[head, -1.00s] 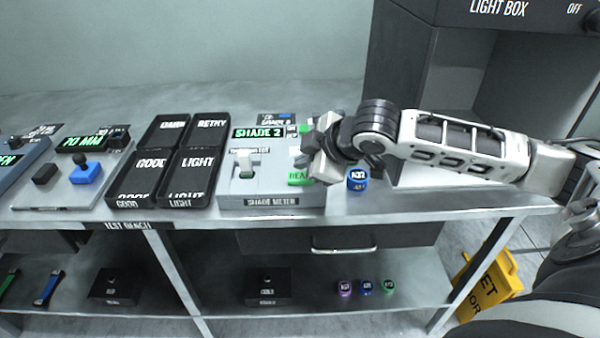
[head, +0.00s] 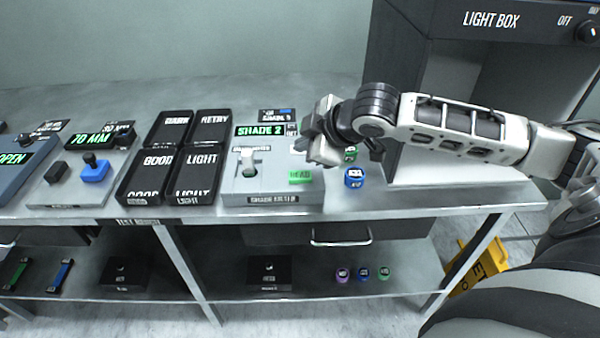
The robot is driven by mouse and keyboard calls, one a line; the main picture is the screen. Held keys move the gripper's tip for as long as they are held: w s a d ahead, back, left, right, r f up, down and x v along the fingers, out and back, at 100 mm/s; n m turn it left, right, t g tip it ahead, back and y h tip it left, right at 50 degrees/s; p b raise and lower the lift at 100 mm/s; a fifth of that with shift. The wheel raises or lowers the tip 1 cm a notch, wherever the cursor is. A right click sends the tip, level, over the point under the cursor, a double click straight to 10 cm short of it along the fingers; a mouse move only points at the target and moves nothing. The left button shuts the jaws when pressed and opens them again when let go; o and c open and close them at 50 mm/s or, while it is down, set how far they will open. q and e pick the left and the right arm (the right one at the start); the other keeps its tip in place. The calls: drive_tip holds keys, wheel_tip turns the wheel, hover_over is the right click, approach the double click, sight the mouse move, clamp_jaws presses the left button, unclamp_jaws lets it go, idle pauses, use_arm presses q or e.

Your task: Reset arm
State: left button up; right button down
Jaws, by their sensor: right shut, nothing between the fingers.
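My right arm comes in from the right, and my right gripper (head: 318,140) is shut and empty. In the picture it lies over the right edge of the shade meter (head: 262,186) and hides part of it. The meter's display reads SHADE 2, and its green button (head: 301,176) shows below the gripper. A blue-capped cylinder (head: 354,178) and a green-capped one (head: 350,154) stand on the bench just right of the gripper. My left gripper is not in view.
The light box (head: 408,50) stands at the right. Black trays (head: 143,190) labelled DARK, RETRY, GOOD and LIGHT sit left of the meter. A blue-buttoned device (head: 60,185) is further left. A drawer handle (head: 342,240) and a lower shelf (head: 215,285) are below. A yellow sign (head: 470,268) stands right.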

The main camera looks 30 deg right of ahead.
sight(287, 191)
drive_tip(key=shift+a, duration=0.1)
idle(0.3)
